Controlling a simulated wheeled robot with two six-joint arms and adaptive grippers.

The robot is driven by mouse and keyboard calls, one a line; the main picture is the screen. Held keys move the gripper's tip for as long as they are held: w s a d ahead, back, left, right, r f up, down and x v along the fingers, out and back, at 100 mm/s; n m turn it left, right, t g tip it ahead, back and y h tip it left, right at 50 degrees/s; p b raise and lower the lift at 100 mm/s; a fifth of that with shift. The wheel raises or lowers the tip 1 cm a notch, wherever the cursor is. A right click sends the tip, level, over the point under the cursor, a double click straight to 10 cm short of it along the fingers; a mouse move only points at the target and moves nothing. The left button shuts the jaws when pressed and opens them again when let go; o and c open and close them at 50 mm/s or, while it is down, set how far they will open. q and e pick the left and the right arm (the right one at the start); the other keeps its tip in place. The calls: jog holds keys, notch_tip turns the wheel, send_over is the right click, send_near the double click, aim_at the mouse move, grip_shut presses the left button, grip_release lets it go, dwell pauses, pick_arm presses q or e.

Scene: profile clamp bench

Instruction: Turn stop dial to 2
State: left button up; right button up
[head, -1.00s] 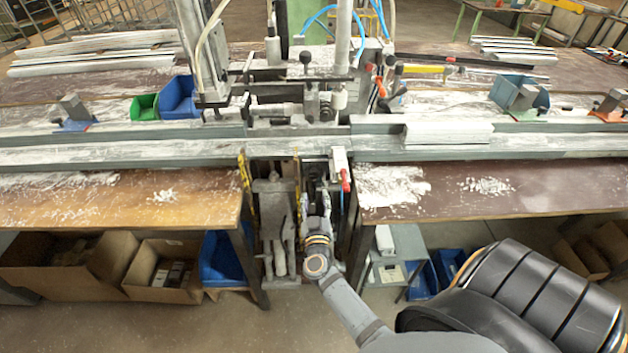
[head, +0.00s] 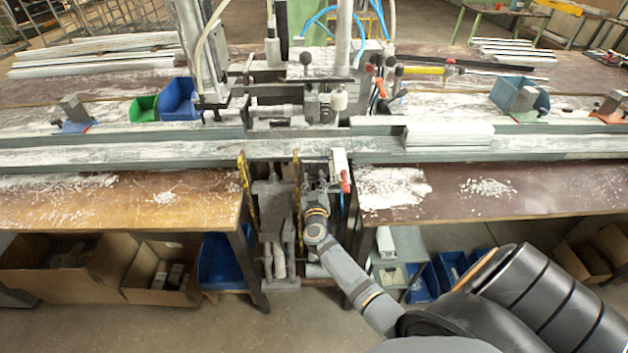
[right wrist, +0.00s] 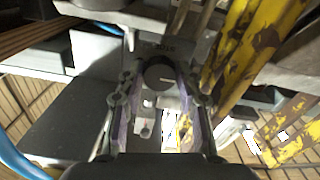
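The stop dial (right wrist: 159,74) is a dark round knob on a grey plate in the right wrist view. My right gripper (right wrist: 160,92) is open, with one finger on each side of the dial and the dial near the fingertips; I see no clear contact. In the head view my right gripper (head: 314,183) is in the gap between the two bench halves, below the rail, and hides the dial. My left gripper is not in view.
A yellow worn bar (right wrist: 242,60) runs close to the right finger. A red-handled valve (head: 345,182) hangs just right of the gripper. The long rail (head: 200,150) passes above. A blue hose (right wrist: 20,160) lies at lower left in the wrist view.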

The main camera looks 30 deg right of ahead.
jog(key=c, duration=0.3)
jog(key=shift+c, duration=0.2)
